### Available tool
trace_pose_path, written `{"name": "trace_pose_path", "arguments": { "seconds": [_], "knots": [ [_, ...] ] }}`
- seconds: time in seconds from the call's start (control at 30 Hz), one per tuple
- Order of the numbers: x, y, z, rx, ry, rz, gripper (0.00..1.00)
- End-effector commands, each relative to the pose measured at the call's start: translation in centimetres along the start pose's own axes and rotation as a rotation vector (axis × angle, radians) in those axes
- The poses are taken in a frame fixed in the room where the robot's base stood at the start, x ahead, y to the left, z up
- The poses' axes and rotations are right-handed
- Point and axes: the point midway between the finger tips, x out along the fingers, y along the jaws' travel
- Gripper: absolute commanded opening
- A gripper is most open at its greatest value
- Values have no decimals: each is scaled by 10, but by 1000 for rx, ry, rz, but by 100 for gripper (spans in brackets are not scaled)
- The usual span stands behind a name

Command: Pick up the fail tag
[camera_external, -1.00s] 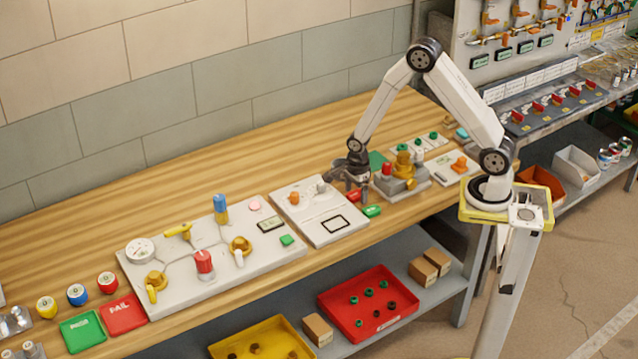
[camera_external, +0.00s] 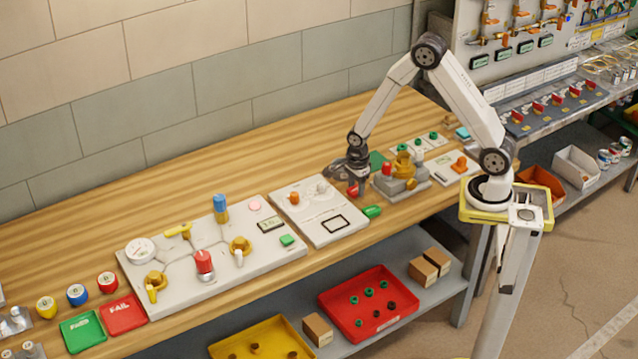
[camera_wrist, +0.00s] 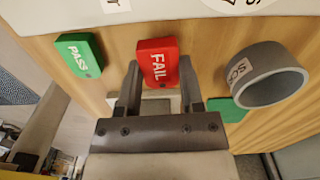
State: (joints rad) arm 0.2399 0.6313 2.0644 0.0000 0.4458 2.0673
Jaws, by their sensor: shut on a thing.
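The red fail tag (camera_wrist: 157,60), marked FAIL in white, is between my two fingertips in the wrist view. My gripper (camera_wrist: 160,88) is shut on it. In the external view the fail tag (camera_external: 353,190) is a small red patch below my gripper (camera_external: 352,180), partly hidden by the fingers. I cannot tell whether it still touches the bench. The green pass tag (camera_wrist: 80,55) lies to the left in the wrist view, apart from the gripper. It also shows in the external view (camera_external: 372,211).
A grey cup (camera_wrist: 270,75) is right of the fail tag in the wrist view. A white panel (camera_external: 335,232) and a grey valve fixture (camera_external: 402,184) flank the gripper. Red FAIL (camera_external: 124,314) and green PASS (camera_external: 83,333) trays sit at the bench's left end.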

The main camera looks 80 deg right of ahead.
Motion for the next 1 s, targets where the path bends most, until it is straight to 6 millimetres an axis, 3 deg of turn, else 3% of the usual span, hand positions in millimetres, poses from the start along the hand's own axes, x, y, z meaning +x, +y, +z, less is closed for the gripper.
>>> {"name": "trace_pose_path", "arguments": {
  "seconds": [0.17, 0.67, 1.0],
  "knots": [
    [-20, 4, -2, 0, -1, -2, 0],
    [-75, 44, -27, 1, -2, -3, 0],
    [-96, 86, -53, 1, -1, -2, 0]
  ]
}}
